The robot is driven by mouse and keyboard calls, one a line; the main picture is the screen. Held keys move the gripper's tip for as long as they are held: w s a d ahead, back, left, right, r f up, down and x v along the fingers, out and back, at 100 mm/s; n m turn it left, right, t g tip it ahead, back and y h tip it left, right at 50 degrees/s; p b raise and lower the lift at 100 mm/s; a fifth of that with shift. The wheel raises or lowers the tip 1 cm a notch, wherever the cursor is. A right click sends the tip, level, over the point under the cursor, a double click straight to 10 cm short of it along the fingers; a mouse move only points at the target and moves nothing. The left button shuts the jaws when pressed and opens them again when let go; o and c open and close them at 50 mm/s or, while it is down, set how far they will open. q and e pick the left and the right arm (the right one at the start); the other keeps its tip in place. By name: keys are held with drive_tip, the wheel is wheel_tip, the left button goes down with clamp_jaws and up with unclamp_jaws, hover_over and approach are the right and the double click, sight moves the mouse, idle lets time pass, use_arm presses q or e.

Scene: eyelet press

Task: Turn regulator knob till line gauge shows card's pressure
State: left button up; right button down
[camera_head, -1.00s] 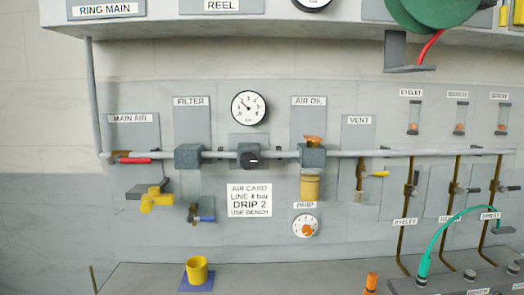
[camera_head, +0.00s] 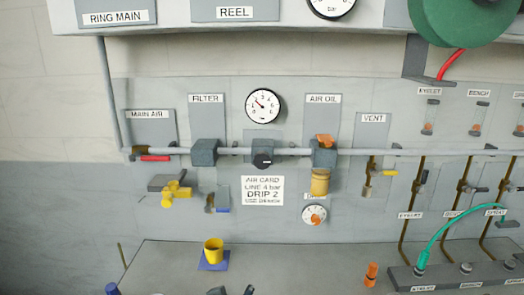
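The regulator knob (camera_head: 262,161) is black and sits on the grey pipe, with a white mark on its face pointing roughly right. The line gauge (camera_head: 262,106) is a round white dial above it. Its needle points to the upper left, and the small numbers are hard to read. The air card (camera_head: 263,191) below the knob reads "LINE 4 bar", "DRIP 2". My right gripper is not in view.
The filter (camera_head: 204,152) and air oil unit (camera_head: 324,154) flank the knob closely. A drip dial (camera_head: 314,215) is lower right. A yellow cup (camera_head: 213,250) stands on the bench. The main air handle (camera_head: 155,158) is red. Space before the knob is clear.

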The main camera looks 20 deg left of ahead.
use_arm(q)
drive_tip(key=w+r+n+t+y, duration=0.15)
drive_tip(key=w+r+t, duration=0.25)
drive_tip(key=w+r, duration=0.8)
drive_tip(key=t+y, duration=0.1)
drive_tip(key=t, duration=0.2)
approach(262, 159)
drive_tip(key=shift+n, duration=0.45)
drive_tip(key=p+x, duration=0.4)
drive_tip(key=x, duration=0.3)
drive_tip(key=shift+w+a+f, duration=0.1)
drive_tip(key=shift+w, duration=0.3)
drive_tip(key=shift+p+x, duration=0.45)
drive_tip(key=shift+x, duration=0.35)
drive_tip(key=shift+f, duration=0.1)
drive_tip(key=c, duration=1.1)
drive_tip(key=shift+c, duration=0.2)
